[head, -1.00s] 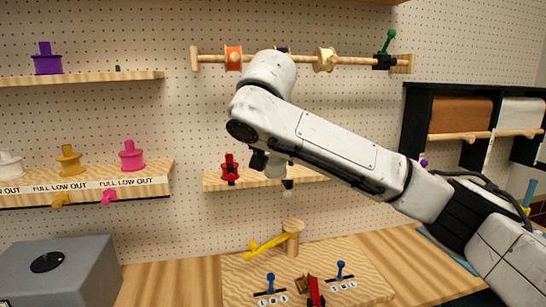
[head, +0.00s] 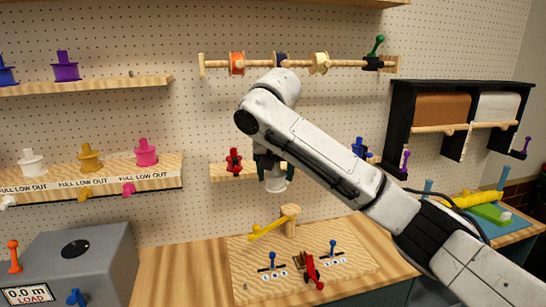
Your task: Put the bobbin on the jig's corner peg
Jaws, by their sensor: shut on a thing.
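The jig looks to be the wooden board (head: 350,262) on the bench, with a wooden post, a yellow lever (head: 268,228), two blue levers and a red lever. I cannot clearly make out its corner peg. My gripper (head: 271,176) hangs in front of the pegboard, above and behind the board, apart from it. Other spools, orange (head: 237,63), dark blue and cream (head: 319,63), sit on the wall rod.
A grey box with a LOAD display (head: 95,262) stands at left. A small shelf (head: 225,171) with a red fixture is close behind my gripper. A black roll rack (head: 400,125) and a blue mat with tools lie to the right.

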